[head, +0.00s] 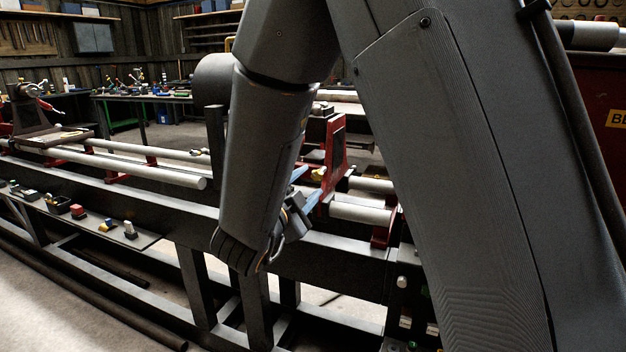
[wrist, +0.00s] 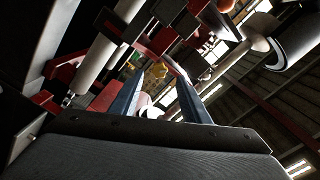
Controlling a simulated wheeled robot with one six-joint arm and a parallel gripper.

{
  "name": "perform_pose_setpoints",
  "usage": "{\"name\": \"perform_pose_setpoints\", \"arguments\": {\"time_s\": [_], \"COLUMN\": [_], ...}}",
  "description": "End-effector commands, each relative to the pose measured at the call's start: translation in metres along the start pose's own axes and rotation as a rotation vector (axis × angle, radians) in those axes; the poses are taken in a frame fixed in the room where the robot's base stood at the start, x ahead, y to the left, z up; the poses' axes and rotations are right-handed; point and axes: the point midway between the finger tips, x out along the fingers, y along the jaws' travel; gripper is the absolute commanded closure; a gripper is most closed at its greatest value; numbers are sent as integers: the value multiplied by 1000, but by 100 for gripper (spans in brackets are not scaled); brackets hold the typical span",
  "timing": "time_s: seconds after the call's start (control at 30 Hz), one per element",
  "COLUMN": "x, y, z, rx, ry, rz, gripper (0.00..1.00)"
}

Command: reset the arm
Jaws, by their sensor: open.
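My gripper (wrist: 160,100) shows in the wrist view as two blue fingers set apart, with nothing held between them. In the head view my arm hangs down across the middle of the picture, and my gripper (head: 306,194) is mostly hidden behind its wrist, with only blue finger parts showing. It is beside the lathe's red carriage (head: 335,155); I cannot tell whether they touch. The wrist view looks upward past the fingers at a yellow knob (wrist: 155,73) and red lathe parts.
The lathe's pale rails (head: 140,170) run across the left and behind my arm. A dark shelf (head: 75,225) with small blocks is below them. A workbench (head: 150,97) with tools stands at the back. A red cabinet (head: 600,100) is at the right. Open floor lies at the lower left.

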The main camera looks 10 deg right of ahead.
Motion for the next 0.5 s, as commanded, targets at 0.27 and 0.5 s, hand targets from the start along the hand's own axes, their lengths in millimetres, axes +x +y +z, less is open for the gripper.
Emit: {"name": "perform_pose_setpoints", "arguments": {"time_s": [0.27,0.5], "x": [-11,-10], "y": [0,0], "z": [0,1], "rx": [-1,-5], "ry": [-1,-13], "rz": [0,3], "gripper": [58,58]}}
